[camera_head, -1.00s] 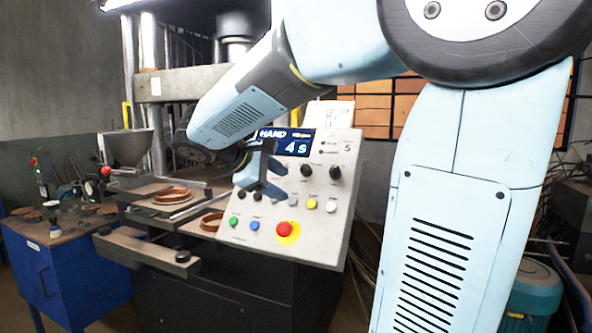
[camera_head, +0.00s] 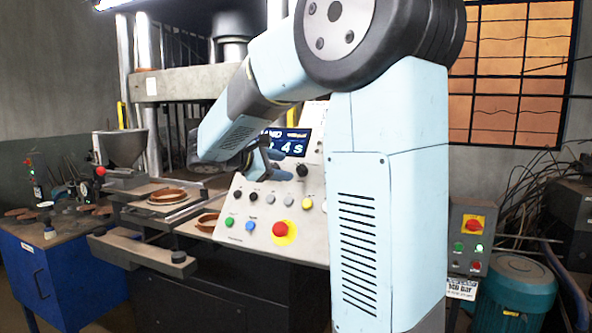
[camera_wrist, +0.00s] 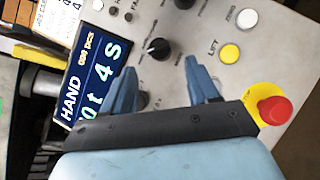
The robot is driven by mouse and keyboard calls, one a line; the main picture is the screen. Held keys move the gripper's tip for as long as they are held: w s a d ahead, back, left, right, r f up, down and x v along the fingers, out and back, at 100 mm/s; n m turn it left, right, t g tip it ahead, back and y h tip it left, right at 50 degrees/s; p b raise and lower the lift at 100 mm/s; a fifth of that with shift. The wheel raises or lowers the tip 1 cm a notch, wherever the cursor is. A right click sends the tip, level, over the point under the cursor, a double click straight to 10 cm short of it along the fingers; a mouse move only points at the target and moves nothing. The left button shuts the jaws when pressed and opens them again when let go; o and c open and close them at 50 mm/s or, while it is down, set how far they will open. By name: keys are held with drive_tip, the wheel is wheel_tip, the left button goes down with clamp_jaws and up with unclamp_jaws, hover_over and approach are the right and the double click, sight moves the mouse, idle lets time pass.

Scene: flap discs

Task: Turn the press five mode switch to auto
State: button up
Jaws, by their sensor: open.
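The press control panel (camera_head: 262,212) is tilted, with a blue display (camera_head: 290,143) reading HAND in the wrist view (camera_wrist: 98,62). A black rotary knob with a white pointer line (camera_wrist: 158,48) sits just beyond my fingertips; it seems to be the knob (camera_head: 302,170) in the head view. A second black knob (camera_wrist: 184,3) is cut off at the wrist view's top edge. Their labels are too small to tell which is the mode switch. My gripper (camera_wrist: 161,65) is open and empty, its fingers apart before the panel. It also shows in the head view (camera_head: 278,164).
A red emergency stop (camera_head: 281,230) on a yellow plate is low on the panel and close to my right finger in the wrist view. A yellow button (camera_wrist: 230,53) is nearby. A blue cabinet (camera_head: 60,275) stands left, a green motor (camera_head: 513,286) right.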

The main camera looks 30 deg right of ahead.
sight(299, 169)
drive_tip(key=shift+x, duration=2.65)
